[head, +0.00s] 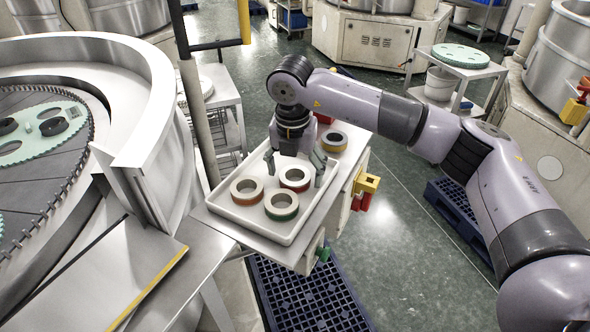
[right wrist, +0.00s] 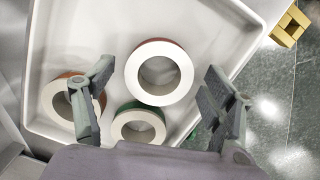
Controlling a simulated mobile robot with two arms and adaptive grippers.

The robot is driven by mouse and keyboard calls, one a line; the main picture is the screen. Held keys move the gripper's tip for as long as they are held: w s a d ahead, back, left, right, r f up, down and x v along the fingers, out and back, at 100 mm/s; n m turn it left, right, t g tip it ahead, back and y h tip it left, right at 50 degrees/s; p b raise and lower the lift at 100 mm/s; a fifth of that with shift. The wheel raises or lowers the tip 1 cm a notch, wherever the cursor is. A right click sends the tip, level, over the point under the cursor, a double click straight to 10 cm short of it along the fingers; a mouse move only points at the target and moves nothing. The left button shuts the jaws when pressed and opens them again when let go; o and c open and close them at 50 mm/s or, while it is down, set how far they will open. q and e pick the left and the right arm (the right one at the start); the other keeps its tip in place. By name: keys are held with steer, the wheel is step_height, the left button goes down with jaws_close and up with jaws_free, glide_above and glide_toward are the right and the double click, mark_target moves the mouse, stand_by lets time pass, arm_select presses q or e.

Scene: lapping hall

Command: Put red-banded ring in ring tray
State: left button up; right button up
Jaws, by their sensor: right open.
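The red-banded ring (head: 295,188) has a white top and lies flat among other rings in the white ring tray (head: 226,215). My right gripper (head: 295,170) is open above it, one finger on each side, holding nothing. In the right wrist view, the red-banded ring (right wrist: 160,99) shows between the spread fingers (right wrist: 158,72), apart from both. A green-banded ring (head: 281,215) lies close on its near side. An orange-banded ring (head: 247,201) lies to its left. My left gripper is not in view.
Another orange-banded ring (head: 333,149) lies farther back; the arm partly hides whether it is inside the tray. A round lapping machine (head: 150,110) with a raised wall stands at left. Yellow and red fittings (head: 366,185) stick out right of the bench. A blue pallet (head: 305,295) lies below.

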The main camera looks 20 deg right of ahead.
steer(key=shift+r, duration=0.1)
step_height(320, 180, up, 12)
steer(key=s+b, duration=0.1)
steer(key=b, duration=0.1)
steer(key=shift+a, duration=0.4)
steer(key=shift+s, duration=0.15)
stand_by(0.4)
